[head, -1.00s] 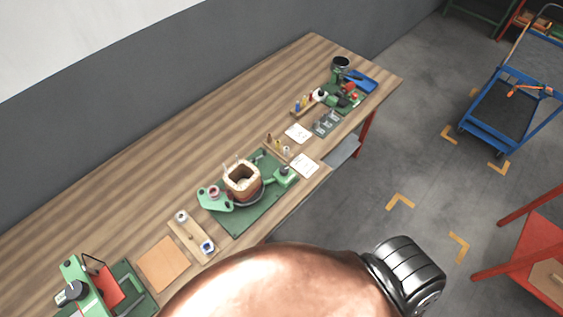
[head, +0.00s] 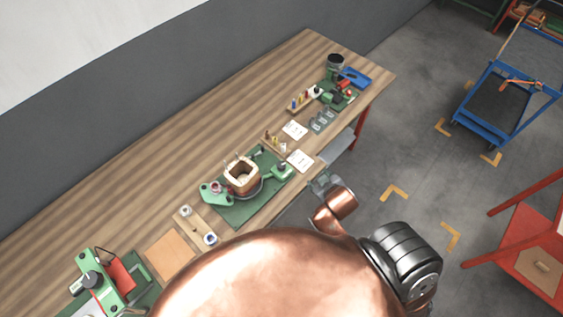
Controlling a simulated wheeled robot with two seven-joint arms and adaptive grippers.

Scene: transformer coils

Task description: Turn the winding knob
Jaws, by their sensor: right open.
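A green device (head: 112,268) with a dark round knob (head: 92,280) and a red panel stands at the lower left of the bench. A copper-brown coil (head: 242,180) sits on a green winding fixture (head: 240,213) in the middle of the bench. The fixture has a green block with a pale top (head: 281,171) at its right end. I cannot tell which part is the winding knob. My right gripper (head: 322,182) is small in view at the bench's front edge, right of the fixture and apart from it. It is open. My left gripper is out of view.
The wooden bench (head: 150,170) runs diagonally along a grey wall. White cards (head: 300,161), small bobbins and another green device (head: 333,88) stand toward its far end. A blue trolley (head: 500,105) and a red table (head: 530,240) stand on the floor at right.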

